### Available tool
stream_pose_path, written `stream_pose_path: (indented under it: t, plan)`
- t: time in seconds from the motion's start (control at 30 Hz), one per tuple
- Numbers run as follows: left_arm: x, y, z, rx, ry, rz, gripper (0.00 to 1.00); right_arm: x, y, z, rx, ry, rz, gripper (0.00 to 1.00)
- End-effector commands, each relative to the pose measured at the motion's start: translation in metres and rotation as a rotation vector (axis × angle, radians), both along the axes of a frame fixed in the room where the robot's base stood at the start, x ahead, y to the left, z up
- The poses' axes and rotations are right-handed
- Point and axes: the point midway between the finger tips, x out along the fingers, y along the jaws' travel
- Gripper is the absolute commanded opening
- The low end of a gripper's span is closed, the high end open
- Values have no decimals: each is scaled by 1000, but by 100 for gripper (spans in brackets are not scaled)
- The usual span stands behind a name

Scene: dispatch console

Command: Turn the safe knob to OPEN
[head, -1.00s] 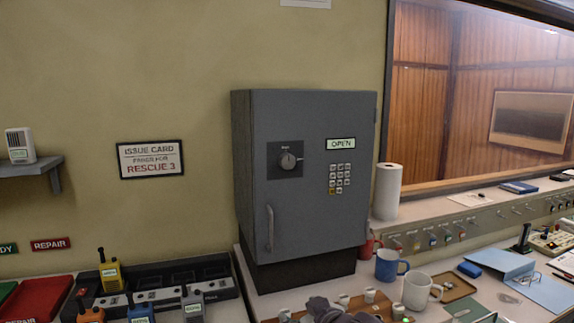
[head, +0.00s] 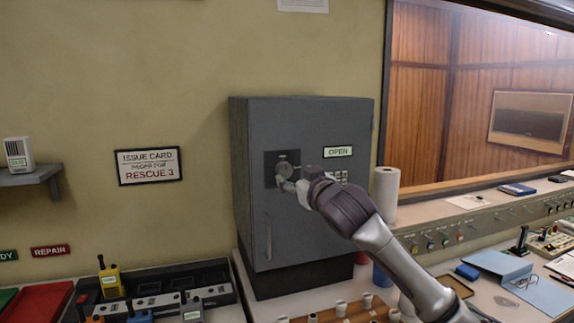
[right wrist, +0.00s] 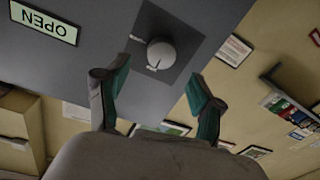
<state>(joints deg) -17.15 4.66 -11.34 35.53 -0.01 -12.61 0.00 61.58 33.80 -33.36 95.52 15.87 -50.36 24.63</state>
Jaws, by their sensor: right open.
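The grey safe (head: 250,130) stands on a dark base against the wall, its door shut. Its round knob (head: 283,167) sits on a dark square plate, left of a pale OPEN label (head: 338,152). My right gripper (head: 291,184) is in front of the plate, partly covering the knob's lower right side and the keypad. In the right wrist view the open fingers of my right gripper (right wrist: 157,87) are spread, with the knob (right wrist: 161,54) beyond the gap between them. The jaws are empty, and no contact shows. The OPEN label (right wrist: 44,22) appears upside down there. My left gripper is not in view.
The safe's vertical handle (head: 268,238) is below the knob. A paper roll (head: 386,188) and a blue mug (head: 381,276) are near my right forearm. Small white cups (head: 340,308) stand on the counter below the safe. Radios (head: 109,277) stand at the left.

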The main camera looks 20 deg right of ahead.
Motion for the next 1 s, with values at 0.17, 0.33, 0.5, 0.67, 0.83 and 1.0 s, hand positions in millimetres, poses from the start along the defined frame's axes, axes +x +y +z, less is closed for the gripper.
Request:
stream_pose_path:
  t: [0.17, 0.33, 0.5, 0.67, 0.83, 1.0]
  plan:
    - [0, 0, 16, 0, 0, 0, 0, 33, 4, 3, 0, 2, 0, 67]
    - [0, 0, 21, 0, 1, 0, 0, 51, 5, 1, 0, 1, 0, 67]
    - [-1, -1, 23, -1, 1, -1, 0, 58, 6, 0, 0, 0, 1, 67]
    - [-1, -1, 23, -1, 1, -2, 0, 59, 6, -1, 0, 0, 1, 67]
    - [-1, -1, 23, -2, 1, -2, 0, 59, 6, -1, 0, 0, 1, 57]
    - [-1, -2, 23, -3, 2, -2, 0, 59, 6, -1, 0, 0, 1, 29]
